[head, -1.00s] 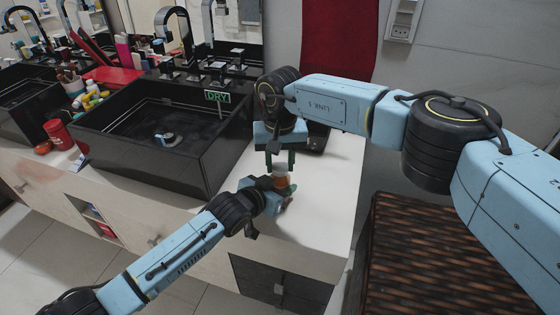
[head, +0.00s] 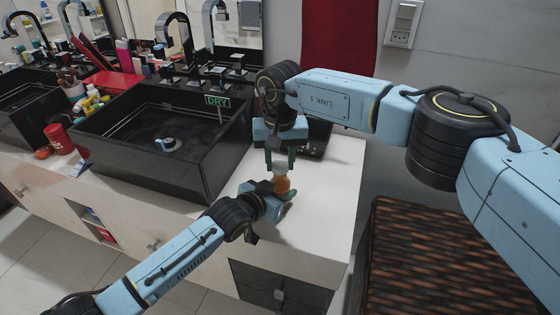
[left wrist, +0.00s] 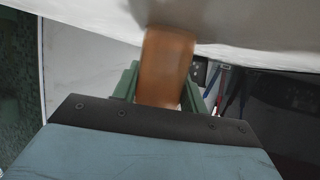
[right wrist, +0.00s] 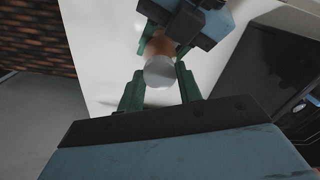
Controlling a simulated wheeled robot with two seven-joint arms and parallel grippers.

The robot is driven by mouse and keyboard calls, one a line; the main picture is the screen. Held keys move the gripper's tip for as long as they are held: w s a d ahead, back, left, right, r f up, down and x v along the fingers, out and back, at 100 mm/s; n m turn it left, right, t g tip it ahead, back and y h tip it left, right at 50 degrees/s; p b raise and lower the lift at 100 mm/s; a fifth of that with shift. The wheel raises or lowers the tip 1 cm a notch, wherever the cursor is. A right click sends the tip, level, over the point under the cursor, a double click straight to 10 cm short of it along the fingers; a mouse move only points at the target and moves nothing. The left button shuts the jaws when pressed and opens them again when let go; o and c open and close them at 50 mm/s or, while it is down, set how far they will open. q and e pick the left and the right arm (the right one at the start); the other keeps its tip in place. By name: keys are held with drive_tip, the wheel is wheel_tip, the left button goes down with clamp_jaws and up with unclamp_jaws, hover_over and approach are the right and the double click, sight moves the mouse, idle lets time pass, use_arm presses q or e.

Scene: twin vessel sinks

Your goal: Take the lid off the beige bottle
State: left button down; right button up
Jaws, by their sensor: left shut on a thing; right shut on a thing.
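The bottle shows as an orange-brown body (head: 282,185) above the counter's front right part, with a whitish lid (head: 280,169) at its top. My left gripper (head: 284,191) is shut on the bottle body from the left; the body also fills its jaws in the left wrist view (left wrist: 165,70). My right gripper (head: 281,162) points down from above, shut on the lid. The right wrist view shows the round pale lid (right wrist: 159,71) between the green fingers, with the bottle behind it. I cannot tell whether lid and bottle are apart, or whether the bottle touches the counter.
The black sink (head: 160,140) with a DRY sign (head: 217,100) stands left of my grippers. A red cup (head: 58,138) and small items lie farther left. The white counter (head: 325,200) is clear to the right. A brown woven basket (head: 420,250) stands right of it.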

sight(280, 164)
drive_tip(key=shift+r, duration=0.1)
drive_tip(key=shift+r, duration=1.9)
use_arm(q)
drive_tip(key=c, duration=0.7)
unclamp_jaws()
